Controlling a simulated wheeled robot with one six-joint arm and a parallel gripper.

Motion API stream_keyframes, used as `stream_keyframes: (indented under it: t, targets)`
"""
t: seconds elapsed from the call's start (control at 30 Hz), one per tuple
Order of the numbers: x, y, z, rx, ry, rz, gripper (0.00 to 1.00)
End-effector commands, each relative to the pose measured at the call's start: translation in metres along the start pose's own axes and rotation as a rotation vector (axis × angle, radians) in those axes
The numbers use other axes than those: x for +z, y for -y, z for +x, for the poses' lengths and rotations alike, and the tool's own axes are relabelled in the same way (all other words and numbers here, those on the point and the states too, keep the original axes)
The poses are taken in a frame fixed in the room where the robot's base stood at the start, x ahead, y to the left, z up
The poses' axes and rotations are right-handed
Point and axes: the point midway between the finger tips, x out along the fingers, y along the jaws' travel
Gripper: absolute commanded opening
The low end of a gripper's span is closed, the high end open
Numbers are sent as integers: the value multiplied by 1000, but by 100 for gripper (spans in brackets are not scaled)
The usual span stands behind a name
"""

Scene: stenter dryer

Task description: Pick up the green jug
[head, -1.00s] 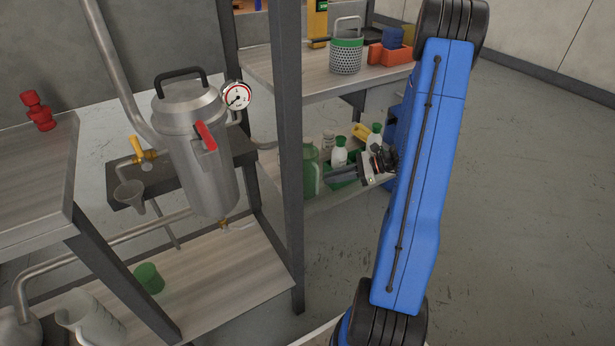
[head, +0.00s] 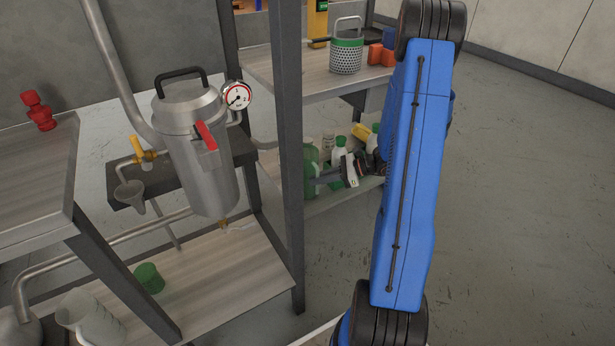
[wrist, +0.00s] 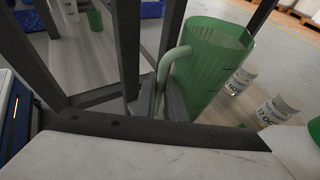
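The green jug (wrist: 212,62) is translucent and ribbed, with a pale green loop handle (wrist: 170,60) facing me in the wrist view. In the head view the jug (head: 311,168) stands on the lower shelf, partly hidden behind a dark post. My gripper (wrist: 163,98) is at the handle, with one finger on each side of its lower part. The fingers look apart, and whether they touch the handle is hard to see. In the head view my gripper (head: 322,179) reaches in from the right, against the jug's side.
The dark post (head: 289,150) rises just left of the jug. A perforated basket (head: 346,56) stands on the shelf above. Open floor (head: 520,200) lies to the right.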

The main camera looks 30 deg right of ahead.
Motion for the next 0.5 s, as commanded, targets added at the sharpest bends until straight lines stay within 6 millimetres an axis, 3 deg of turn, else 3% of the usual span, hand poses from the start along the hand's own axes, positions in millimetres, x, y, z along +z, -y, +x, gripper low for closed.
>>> stream_keyframes:
  t: [0.33, 0.5]
  targets:
    - [2, 0, -1, -1, 0, -2, 0]
    - [16, 1, -7, -1, 0, -3, 0]
